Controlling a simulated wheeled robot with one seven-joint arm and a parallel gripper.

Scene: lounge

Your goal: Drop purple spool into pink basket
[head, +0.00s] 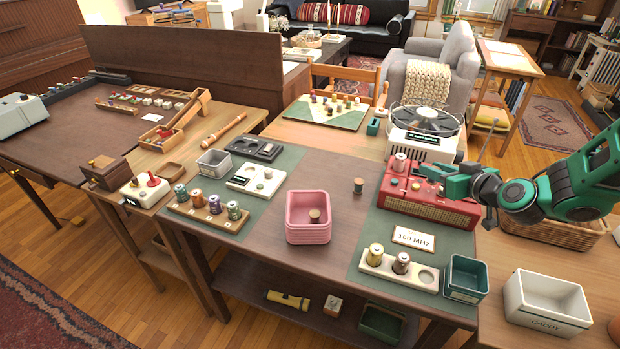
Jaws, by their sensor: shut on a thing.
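The pink basket (309,234) stands on the bare middle of the near table, with a tan-topped spool (315,216) inside. A spool with purple thread (214,205) stands in the wooden rack (205,217) at the left, among other spools. My gripper (440,179) is over the red radio (428,207), right of the basket and well apart from it. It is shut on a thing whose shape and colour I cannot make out.
A dark spool (358,186) stands between basket and radio. A white holder (399,272) with two spools and an empty hole is in front, beside a green bin (466,278). A white caddy (547,302) stands at the right. Bare wood surrounds the basket.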

